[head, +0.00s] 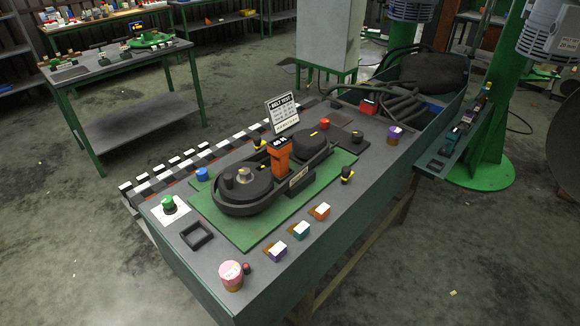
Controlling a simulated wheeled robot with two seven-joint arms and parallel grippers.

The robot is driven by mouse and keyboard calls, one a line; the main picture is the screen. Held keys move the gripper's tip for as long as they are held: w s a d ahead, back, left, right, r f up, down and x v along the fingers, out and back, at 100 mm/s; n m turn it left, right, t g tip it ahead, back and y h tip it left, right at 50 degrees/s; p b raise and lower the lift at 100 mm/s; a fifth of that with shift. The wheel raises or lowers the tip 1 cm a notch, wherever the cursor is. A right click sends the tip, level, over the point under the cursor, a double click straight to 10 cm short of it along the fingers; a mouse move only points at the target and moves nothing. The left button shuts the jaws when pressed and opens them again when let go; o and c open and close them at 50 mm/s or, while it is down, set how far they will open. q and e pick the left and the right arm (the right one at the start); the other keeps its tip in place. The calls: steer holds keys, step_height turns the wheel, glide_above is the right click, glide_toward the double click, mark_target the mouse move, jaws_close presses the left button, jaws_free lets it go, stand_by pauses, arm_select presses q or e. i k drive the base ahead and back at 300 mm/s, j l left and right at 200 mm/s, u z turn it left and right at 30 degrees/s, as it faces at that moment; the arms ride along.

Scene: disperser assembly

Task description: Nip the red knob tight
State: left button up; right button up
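A red knob (325,123) stands on the grey workbench top (375,150), just behind the far right part of the green board (240,228). A blue knob (202,174) is at the board's left side, and a green knob (168,203) sits on a white sheet near the left end of the bench. How tight the red knob is cannot be told. Neither of my grippers is in view.
Several small coloured blocks (300,230) line the front edge. A black square frame (196,235) lies at left. Black hoses (395,100) fill the far end.

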mark_target(324, 122)
steer(key=i+l+u, duration=0.1)
steer(key=u, duration=0.3)
steer(key=l+u, duration=0.55)
steer(key=u, duration=0.2)
steer(key=l+u, duration=0.4)
steer(key=i+j, duration=0.05)
steer(key=j, duration=0.05)
